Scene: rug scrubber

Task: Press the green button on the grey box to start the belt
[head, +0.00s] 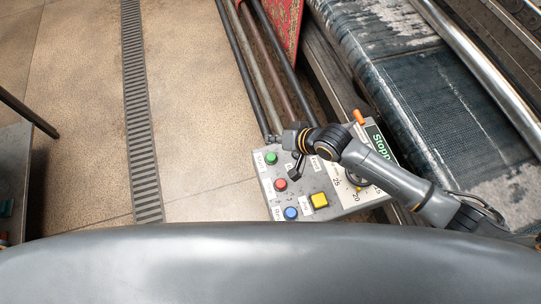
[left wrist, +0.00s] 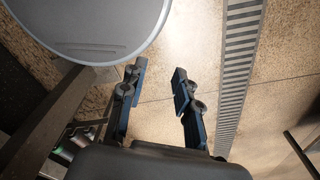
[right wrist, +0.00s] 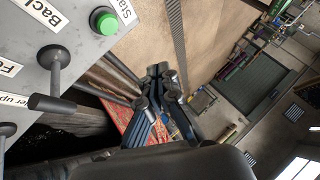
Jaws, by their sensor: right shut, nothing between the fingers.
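The grey box (head: 330,200) stands beside the belt in the head view. Its green button (head: 271,158) is at the far left corner, above a red and a blue button. In the right wrist view the green button (right wrist: 104,20) is raised on the panel at upper left. My right gripper (head: 286,137) is shut and empty, above the box's far edge; in the right wrist view its closed fingertips (right wrist: 160,70) lie right of and below the button, apart from it. My left gripper (left wrist: 157,76) is open and empty above the floor, outside the head view.
A green display (head: 379,143) starting "Stopp" is partly covered by my right arm. A black lever (head: 297,166), yellow button (head: 319,200) and orange knob (head: 359,117) are close by. The belt (head: 430,90) lies right; a floor drain (head: 141,120) runs left.

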